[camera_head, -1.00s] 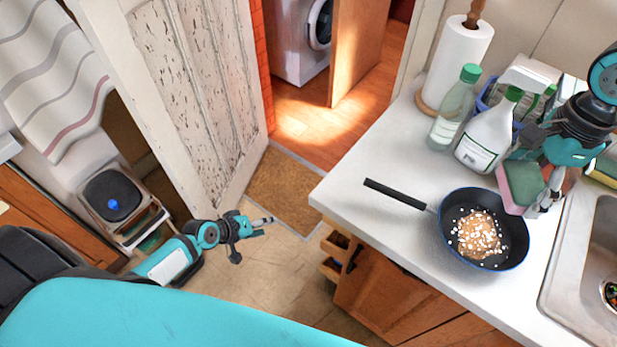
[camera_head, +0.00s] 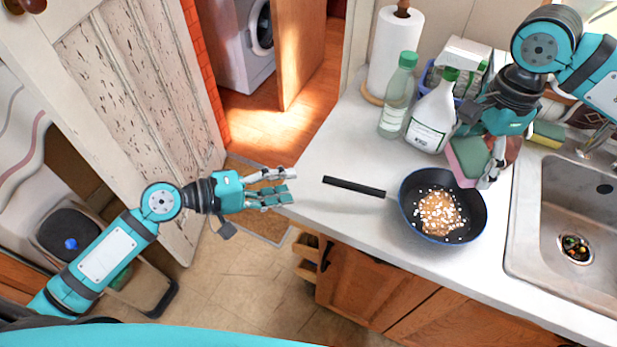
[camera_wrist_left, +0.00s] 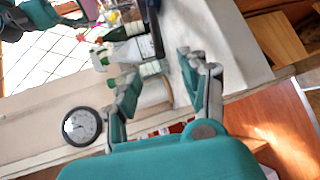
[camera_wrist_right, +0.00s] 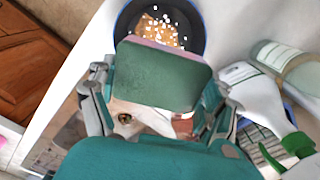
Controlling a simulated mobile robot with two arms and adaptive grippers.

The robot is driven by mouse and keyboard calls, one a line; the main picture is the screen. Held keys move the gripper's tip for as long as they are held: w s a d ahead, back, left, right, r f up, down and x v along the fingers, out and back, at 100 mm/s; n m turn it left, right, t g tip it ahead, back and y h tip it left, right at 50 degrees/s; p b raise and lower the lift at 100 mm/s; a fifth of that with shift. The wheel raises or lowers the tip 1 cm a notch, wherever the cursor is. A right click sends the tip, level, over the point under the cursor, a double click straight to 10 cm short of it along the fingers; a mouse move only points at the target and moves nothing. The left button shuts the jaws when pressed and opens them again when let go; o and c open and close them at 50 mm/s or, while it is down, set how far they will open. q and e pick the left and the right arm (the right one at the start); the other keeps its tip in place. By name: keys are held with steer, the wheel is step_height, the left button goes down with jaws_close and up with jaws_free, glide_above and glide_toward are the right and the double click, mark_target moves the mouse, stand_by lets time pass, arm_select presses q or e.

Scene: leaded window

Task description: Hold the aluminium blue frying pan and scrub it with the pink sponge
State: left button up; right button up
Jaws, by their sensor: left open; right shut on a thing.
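The dark blue frying pan (camera_head: 408,216) sits on the white counter, its black handle (camera_head: 354,187) pointing left. Brown residue with white bits (camera_head: 439,212) covers its inside. The pan also shows at the top of the right wrist view (camera_wrist_right: 126,20). My right gripper (camera_head: 490,165) is shut on the pink sponge (camera_head: 464,170), which has a green top side; it is held just behind the pan's rim. The sponge fills the middle of the right wrist view (camera_wrist_right: 160,76). My left gripper (camera_head: 280,184) is open and empty, left of the handle's end and apart from it.
A white spray bottle (camera_head: 432,122), a clear green-capped bottle (camera_head: 394,105) and a paper towel roll (camera_head: 395,50) stand behind the pan. The sink (camera_head: 560,210) is at the right, with a yellow-green sponge (camera_head: 548,133) behind it. The counter around the handle is clear.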

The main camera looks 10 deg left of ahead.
arm_select(q)
steer(key=x, duration=0.9)
steer(key=shift+w+d+f, duration=0.1)
steer(key=shift+w+d, duration=0.05)
steer(key=shift+d, duration=0.05)
jaws_close()
stand_by(0.9)
arm_select(e)
steer(key=shift+f, duration=0.1)
glide_toward(438, 211)
step_height(438, 211, down, 6)
steer(key=shift+r, duration=0.25)
stand_by(0.4)
